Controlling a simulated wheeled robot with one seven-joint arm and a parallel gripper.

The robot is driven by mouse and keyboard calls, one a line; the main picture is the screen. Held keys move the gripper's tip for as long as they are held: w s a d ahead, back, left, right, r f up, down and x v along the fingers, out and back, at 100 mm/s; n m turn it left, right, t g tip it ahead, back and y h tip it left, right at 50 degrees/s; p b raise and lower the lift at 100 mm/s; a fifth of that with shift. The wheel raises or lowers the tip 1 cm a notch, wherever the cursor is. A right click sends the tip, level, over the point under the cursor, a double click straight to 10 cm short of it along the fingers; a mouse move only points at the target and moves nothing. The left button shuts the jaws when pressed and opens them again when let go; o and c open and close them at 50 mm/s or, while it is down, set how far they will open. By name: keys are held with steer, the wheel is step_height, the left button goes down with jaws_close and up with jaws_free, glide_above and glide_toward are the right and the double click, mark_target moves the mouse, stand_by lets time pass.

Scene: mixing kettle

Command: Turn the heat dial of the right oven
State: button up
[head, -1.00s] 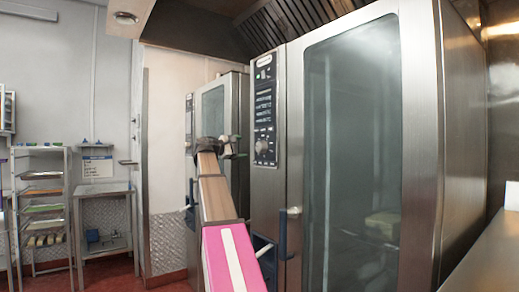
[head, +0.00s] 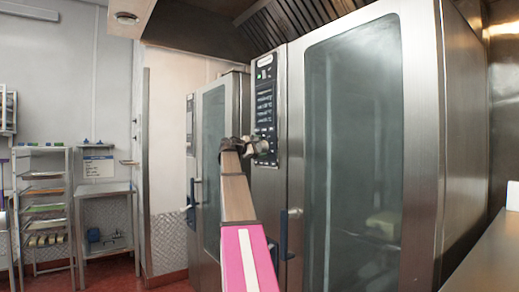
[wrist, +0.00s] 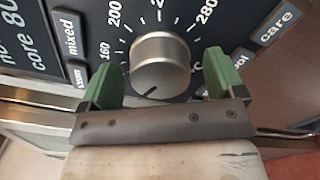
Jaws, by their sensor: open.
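The right oven (head: 293,110) is the large steel unit with a tall glass door. Its black control panel (head: 265,92) runs along its left edge. My gripper (head: 262,147) is at the lower part of this panel and hides the dial in the head view. In the wrist view the heat dial (wrist: 160,58) is a round silver knob with a dark pointer mark toward its lower left, ringed by temperature numbers. My gripper's green fingers (wrist: 162,72) are open, one on each side of the dial. I see gaps between the fingers and the knob.
A second oven (head: 213,130) stands to the left, behind my arm. The right oven's door handle (head: 284,235) sticks out below the panel. A steel counter (head: 485,255) is at the right. A tray rack (head: 42,205) stands far left.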

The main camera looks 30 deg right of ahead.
steer(key=c, duration=0.9)
